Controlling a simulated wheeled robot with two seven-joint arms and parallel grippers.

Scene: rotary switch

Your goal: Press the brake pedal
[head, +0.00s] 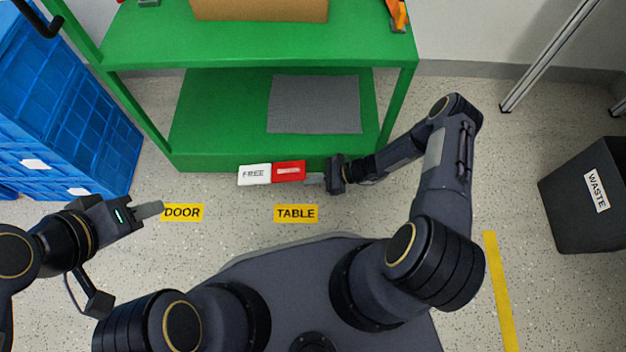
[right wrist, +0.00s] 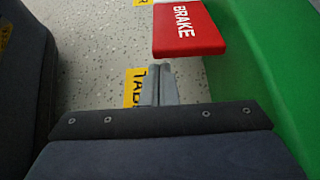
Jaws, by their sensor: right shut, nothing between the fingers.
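The red brake pedal (head: 288,171) sits at the front lower edge of the green cart, beside the white FREE pedal (head: 254,174). In the right wrist view the brake pedal (right wrist: 187,28) shows its BRAKE lettering just beyond my fingertips. My right gripper (head: 306,179) is shut and empty, its tips at the right end of the red pedal in the head view. In the right wrist view a small gap shows between the fingertips (right wrist: 160,66) and the pedal. My left gripper (head: 158,208) is near the DOOR label; its fingers look close together, but whether they are shut is unclear.
The green cart (head: 240,160) stands ahead, with a grey mat (head: 314,104) on its lower shelf. Blue crates (head: 70,115) are at the left and a WASTE bin (head: 584,205) at the right. Yellow DOOR (head: 184,213) and TABLE (head: 296,214) labels mark the clear floor.

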